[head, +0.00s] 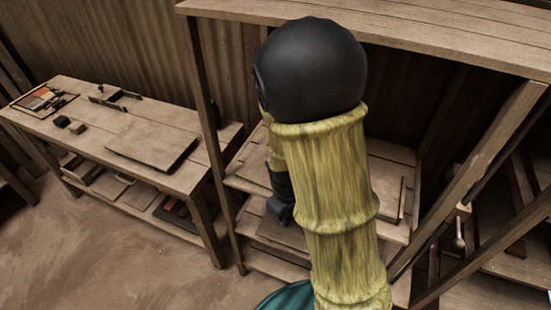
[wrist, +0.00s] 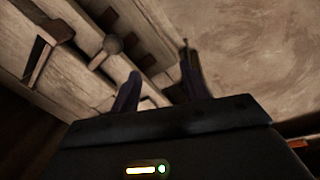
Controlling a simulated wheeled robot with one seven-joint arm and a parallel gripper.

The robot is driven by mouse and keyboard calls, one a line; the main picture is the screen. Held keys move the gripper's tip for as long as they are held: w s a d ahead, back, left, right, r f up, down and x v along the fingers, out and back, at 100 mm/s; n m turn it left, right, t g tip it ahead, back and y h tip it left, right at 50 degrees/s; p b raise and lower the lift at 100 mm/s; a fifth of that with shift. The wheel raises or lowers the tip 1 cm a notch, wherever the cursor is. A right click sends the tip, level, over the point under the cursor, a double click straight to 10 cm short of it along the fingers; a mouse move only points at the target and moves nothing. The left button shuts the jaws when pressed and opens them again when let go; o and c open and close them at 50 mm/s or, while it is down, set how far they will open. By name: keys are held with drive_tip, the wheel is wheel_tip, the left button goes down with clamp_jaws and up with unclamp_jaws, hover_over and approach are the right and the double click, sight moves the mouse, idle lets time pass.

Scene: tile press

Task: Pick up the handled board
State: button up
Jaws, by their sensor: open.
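I cannot tell for sure which item is the handled board. A flat board (head: 153,143) lies on the left table, with no clear handle showing. In the head view my arm hides much of the wooden rack, and the dark end of my gripper shows beside the rack's shelves.
The left table (head: 75,150) also bears a tray of coloured pieces (head: 44,101) and small dark blocks (head: 70,125). The rack (head: 470,45) has a top plank, posts and slanted braces close around my arm. Bare floor (head: 90,255) lies in front of the table.

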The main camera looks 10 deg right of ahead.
drive_tip(key=w+f+n+t+h, duration=0.2)
drive_tip(key=w+f+n+h, duration=0.5)
drive_tip(key=n, duration=0.5)
drive_tip(key=w+r+n+t, duration=0.1)
drive_tip(key=w+a+r+n+t, duration=0.1)
drive_tip(key=w+n, duration=0.1)
drive_tip(key=w+a+r+n+t, duration=0.1)
drive_tip(key=w+r+n+t, duration=0.1)
drive_tip(key=shift+w+a+r, duration=0.1)
drive_tip(key=shift+w+a, duration=0.05)
drive_tip(key=shift+a, duration=0.1)
drive_tip(key=w+a+r+n+t, duration=0.3)
drive_tip(key=a+r+n, duration=0.1)
drive_tip(key=a+n, duration=0.1)
drive_tip(key=shift+h+b, duration=0.3)
drive_tip(key=shift+h, duration=0.1)
drive_tip(key=shift+a, duration=0.1)
drive_tip(key=p+x, duration=0.2)
drive_tip(key=x, duration=0.9)
drive_tip(key=shift+w, duration=0.25)
drive_tip(key=shift+w+d+f, duration=0.25)
drive_tip(key=shift+w, duration=0.05)
